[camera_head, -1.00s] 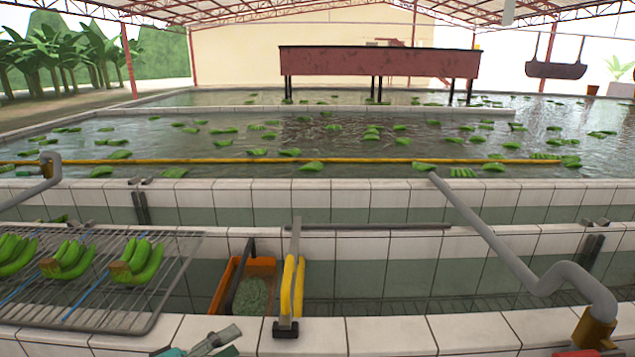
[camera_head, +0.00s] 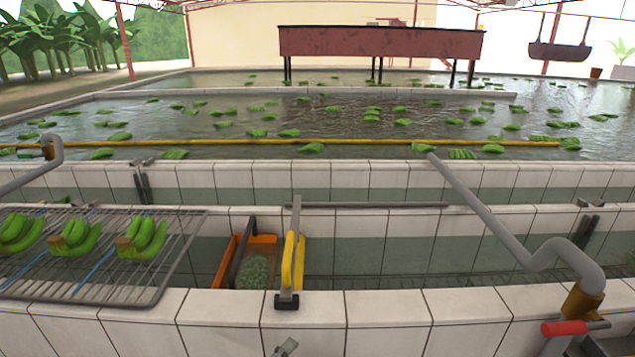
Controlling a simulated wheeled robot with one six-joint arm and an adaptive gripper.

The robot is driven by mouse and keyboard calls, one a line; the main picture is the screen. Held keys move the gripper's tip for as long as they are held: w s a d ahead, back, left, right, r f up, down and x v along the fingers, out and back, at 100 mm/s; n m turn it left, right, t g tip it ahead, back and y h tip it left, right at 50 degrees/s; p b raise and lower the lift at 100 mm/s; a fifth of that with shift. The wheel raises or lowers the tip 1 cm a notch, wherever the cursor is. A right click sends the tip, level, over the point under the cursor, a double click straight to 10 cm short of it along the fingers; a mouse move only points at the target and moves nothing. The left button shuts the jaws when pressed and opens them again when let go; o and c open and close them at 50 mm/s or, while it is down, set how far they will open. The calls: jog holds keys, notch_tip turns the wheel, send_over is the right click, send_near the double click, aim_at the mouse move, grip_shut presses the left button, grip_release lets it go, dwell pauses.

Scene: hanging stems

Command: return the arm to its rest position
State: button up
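A small grey piece (camera_head: 285,347) shows at the bottom edge, left of centre. It looks like the tip of my arm or gripper, but the frame cuts it off. I cannot tell whether the gripper is open or shut, or whether it holds anything. The rest of my arm is out of view.
A white tiled ledge (camera_head: 388,318) runs across the front. Behind it are a wire rack (camera_head: 150,293) with green banana bunches (camera_head: 143,238), an orange bin (camera_head: 228,262) and a yellow-sided bracket (camera_head: 300,260). A grey pipe (camera_head: 490,225) with a red-handled valve (camera_head: 565,328) stands right.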

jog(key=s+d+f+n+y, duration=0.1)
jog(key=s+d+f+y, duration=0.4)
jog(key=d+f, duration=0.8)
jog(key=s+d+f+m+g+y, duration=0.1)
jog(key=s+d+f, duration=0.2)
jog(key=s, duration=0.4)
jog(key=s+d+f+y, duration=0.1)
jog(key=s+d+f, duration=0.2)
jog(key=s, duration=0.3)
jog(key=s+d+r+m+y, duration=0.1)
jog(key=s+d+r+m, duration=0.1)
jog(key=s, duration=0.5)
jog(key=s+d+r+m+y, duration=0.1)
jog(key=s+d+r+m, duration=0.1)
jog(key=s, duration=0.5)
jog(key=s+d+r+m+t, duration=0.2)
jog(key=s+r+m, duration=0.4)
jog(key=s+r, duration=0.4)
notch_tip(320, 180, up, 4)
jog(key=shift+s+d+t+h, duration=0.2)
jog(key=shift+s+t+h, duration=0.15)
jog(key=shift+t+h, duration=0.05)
